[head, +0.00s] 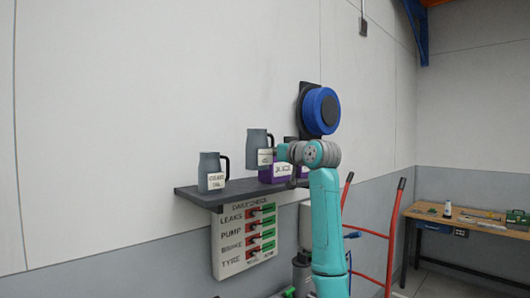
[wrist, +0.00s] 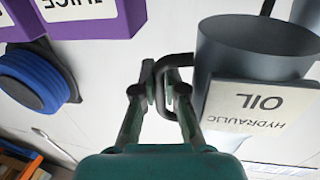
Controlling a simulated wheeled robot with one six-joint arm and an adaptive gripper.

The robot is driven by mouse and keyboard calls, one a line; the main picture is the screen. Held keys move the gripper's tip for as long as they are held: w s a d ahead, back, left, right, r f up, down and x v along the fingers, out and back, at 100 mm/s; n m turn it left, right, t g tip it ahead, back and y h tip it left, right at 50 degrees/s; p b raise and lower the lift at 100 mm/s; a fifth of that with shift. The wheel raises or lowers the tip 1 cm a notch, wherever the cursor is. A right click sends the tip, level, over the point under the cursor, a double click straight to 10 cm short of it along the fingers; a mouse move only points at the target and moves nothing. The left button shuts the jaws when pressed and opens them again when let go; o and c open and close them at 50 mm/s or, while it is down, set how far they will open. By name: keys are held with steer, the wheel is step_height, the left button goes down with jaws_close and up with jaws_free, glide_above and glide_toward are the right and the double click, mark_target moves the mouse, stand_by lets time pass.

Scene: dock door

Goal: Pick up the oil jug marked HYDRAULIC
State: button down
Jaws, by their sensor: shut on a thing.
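The grey oil jug marked HYDRAULIC (wrist: 246,50) fills the right of the wrist view, its label upside down there. In the head view the jug (head: 257,139) is upright over the shelf and seems raised off it, with its handle toward my arm. My gripper (wrist: 161,88) is shut on the jug's dark handle. In the head view my gripper (head: 284,152) reaches in from the right, its fingers partly hidden. Another grey jug (head: 209,166) with a white label stands on the shelf to the left, its label too small to read surely.
A purple JUICE box (head: 265,174) stands on the dark wall shelf (head: 205,195), close behind the held jug. A blue round reel (head: 320,110) hangs on the wall above. A checklist board (head: 232,255) hangs below. A red hand truck (head: 393,230) and workbench (head: 470,225) stand right.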

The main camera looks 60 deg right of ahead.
steer(key=s+d+v, duration=0.1)
steer(key=d+v, duration=0.1)
steer(key=v, duration=0.8)
steer(key=shift+s, duration=0.15)
